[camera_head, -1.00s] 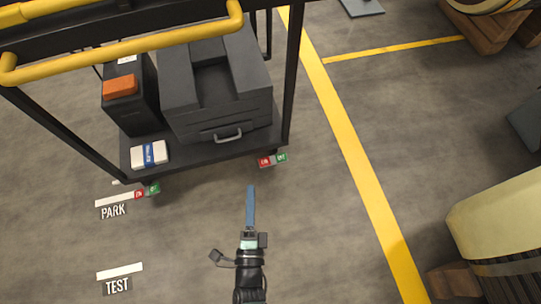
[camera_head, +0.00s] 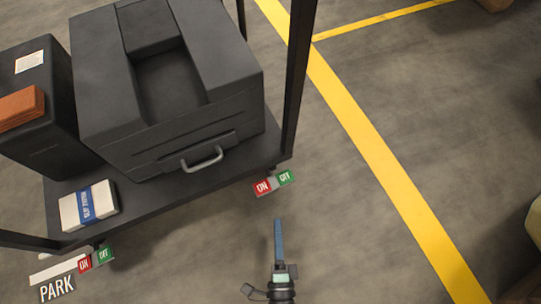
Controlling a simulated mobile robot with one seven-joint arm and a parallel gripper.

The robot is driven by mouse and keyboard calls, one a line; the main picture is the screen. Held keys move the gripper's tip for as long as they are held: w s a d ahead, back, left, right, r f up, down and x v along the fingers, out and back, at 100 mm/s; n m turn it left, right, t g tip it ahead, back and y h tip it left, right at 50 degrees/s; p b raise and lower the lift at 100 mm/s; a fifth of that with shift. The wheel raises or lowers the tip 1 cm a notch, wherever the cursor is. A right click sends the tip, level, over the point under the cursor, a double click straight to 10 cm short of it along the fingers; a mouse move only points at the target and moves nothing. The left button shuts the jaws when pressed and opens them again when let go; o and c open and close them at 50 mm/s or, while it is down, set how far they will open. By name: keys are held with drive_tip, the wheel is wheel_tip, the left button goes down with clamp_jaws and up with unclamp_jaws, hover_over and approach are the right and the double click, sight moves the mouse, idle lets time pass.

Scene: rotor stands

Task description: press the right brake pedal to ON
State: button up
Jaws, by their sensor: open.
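The right brake pedal (camera_head: 274,183) sits at the cart's front right corner, low by the floor. It has a red ON half on the left and a green OFF half on the right. The left brake pedal (camera_head: 96,258), also red and green, is at the cart's front left corner. My gripper (camera_head: 278,226) is open, with its blue finger pointing up the picture. It is below the right pedal in the picture and apart from it. Only one finger shows clearly. Which way the pedal is tilted is too small to tell.
The black cart (camera_head: 140,205) carries a large dark case (camera_head: 200,135), a black box (camera_head: 45,130) with an orange block, and a white packet (camera_head: 88,206). A PARK mark (camera_head: 57,288) is on the floor at lower left. Floor between the cart and the yellow line (camera_head: 375,150) is clear.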

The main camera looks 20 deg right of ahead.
sight(276, 183)
drive_tip(key=b+x, duration=0.4)
drive_tip(key=x, duration=0.7)
drive_tip(key=shift+w+f, duration=0.15)
drive_tip(key=shift+w, duration=0.1)
drive_tip(key=shift+w+d+b, duration=0.35)
drive_tip(key=shift+w+b, duration=0.1)
drive_tip(key=shift+w, duration=0.2)
clamp_jaws()
